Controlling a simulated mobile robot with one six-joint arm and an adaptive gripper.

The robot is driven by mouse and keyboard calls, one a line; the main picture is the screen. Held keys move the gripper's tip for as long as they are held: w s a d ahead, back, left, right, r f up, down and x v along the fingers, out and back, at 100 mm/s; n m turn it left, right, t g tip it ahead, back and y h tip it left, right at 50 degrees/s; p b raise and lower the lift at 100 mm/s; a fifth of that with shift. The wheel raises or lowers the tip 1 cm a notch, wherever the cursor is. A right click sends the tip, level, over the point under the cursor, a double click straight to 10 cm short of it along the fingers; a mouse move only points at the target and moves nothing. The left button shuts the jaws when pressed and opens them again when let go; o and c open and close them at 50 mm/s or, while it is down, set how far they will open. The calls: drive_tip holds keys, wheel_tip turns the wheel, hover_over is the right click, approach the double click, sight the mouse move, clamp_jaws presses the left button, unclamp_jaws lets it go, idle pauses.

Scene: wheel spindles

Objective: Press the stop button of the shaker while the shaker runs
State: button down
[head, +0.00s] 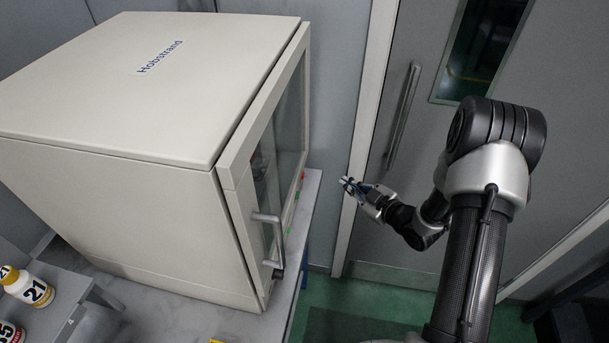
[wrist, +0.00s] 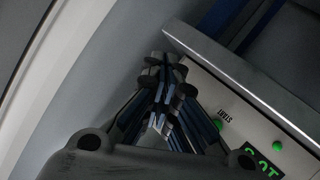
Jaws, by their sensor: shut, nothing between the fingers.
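The shaker (head: 120,95) is a large cream cabinet marked "Hobstrand", with its glass door (head: 290,105) on the right side. A small red button (head: 303,175) sits low on its front panel, with green spots nearer the door handle. My gripper (head: 346,183) is shut and empty, to the right of the red button and apart from the front in the head view. In the wrist view the shut fingers (wrist: 166,62) lie beside the panel (wrist: 215,95), which has a green button (wrist: 218,124) by the word START and a lit green display (wrist: 265,162). No red button shows there; the fingers may hide it.
The door handle (head: 268,220) juts out from the cabinet front. A grey bench (head: 160,309) carries the cabinet. Bottles, one marked 21 (head: 36,292), stand at the lower left. A grey room door (head: 420,100) is behind my arm. Green floor lies open below.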

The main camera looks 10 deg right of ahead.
sight(303, 175)
drive_tip(key=w+a, duration=0.2)
drive_tip(key=a, duration=0.6)
drive_tip(key=shift+w+a, duration=0.2)
drive_tip(key=shift+w, duration=0.2)
idle(1.2)
drive_tip(key=shift+w+a+b, duration=0.1)
drive_tip(key=shift+a+b, duration=0.3)
drive_tip(key=shift+b, duration=0.05)
drive_tip(key=shift+w+a, duration=0.15)
drive_tip(key=shift+a, duration=0.3)
idle(0.5)
drive_tip(key=shift+d, duration=0.1)
drive_tip(key=shift+s+d+b, duration=0.25)
drive_tip(key=shift+d+b, duration=0.1)
drive_tip(key=shift+d, duration=0.4)
drive_tip(key=shift+d, duration=0.1)
